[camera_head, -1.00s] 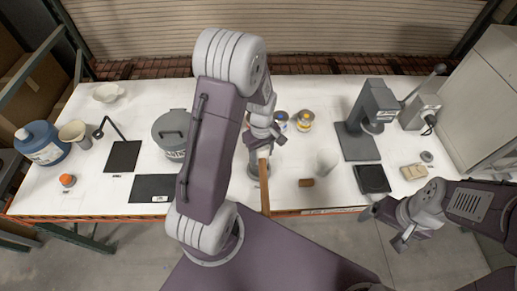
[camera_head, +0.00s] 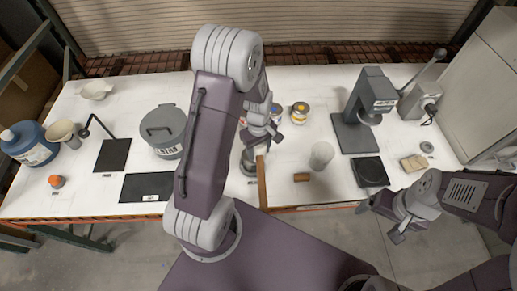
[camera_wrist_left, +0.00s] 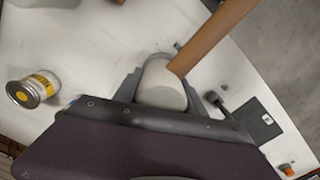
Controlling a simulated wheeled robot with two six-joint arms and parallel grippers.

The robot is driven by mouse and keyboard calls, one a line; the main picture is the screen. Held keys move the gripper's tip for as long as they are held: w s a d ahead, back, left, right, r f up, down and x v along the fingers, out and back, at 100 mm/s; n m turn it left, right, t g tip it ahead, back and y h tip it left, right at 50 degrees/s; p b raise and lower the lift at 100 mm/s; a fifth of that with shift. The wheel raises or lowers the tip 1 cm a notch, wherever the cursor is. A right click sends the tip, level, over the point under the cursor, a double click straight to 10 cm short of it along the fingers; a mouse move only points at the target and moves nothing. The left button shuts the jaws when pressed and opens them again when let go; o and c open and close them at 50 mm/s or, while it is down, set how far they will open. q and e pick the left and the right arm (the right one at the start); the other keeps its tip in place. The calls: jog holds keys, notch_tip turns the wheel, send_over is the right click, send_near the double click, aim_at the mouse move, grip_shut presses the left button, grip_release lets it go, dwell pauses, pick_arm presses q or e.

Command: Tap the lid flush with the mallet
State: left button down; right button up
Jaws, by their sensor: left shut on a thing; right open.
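My left gripper (camera_head: 262,138) is shut on the mallet, near the front middle of the table. The mallet's brown wooden handle (camera_head: 261,183) points toward the table's front edge. In the left wrist view, the handle (camera_wrist_left: 210,38) meets a pale rounded head (camera_wrist_left: 161,86) between the fingers. A grey round thing (camera_head: 248,163) sits just below and left of the gripper, partly hidden by my arm. I cannot tell whether it carries the lid or whether the mallet touches it. My right gripper (camera_head: 380,222) is open and empty, off the front edge at the right.
A grey bucket (camera_head: 163,131) is to the left. A white cup (camera_head: 321,156) and a brown block (camera_head: 301,177) are to the right. A grey press stand (camera_head: 354,133) and black scale (camera_head: 370,172) are further right.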

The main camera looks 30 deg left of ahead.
aim_at(258, 146)
pick_arm(q)
jog(key=shift+s+a, duration=0.15)
jog(key=shift+s, duration=0.2)
notch_tip(258, 146, down, 3)
jog(key=b, duration=0.2)
jog(key=shift+w+f+b, duration=0.15)
jog(key=shift+b, duration=0.15)
jog(key=shift+r+p, duration=0.45)
notch_tip(258, 146, up, 5)
jog(key=p, duration=0.5)
jog(key=shift+r, duration=0.2)
jog(key=shift+f, duration=0.2)
jog(key=n, duration=0.1)
jog(key=w+r+n+p, duration=0.1)
jog(key=w+n, duration=0.1)
jog(key=shift+w+a+r+n, duration=0.1)
jog(key=shift+a+r+n, duration=0.05)
jog(key=shift+r+n, duration=0.15)
jog(key=shift+w+a+n+p, duration=0.15)
jog(key=shift+w+n+p, duration=0.4)
jog(key=shift+n, duration=0.65)
pick_arm(e)
jog(key=r, duration=0.5)
jog(key=shift+s+r, duration=0.1)
jog(key=shift+s, duration=0.1)
jog(key=shift+r, duration=0.1)
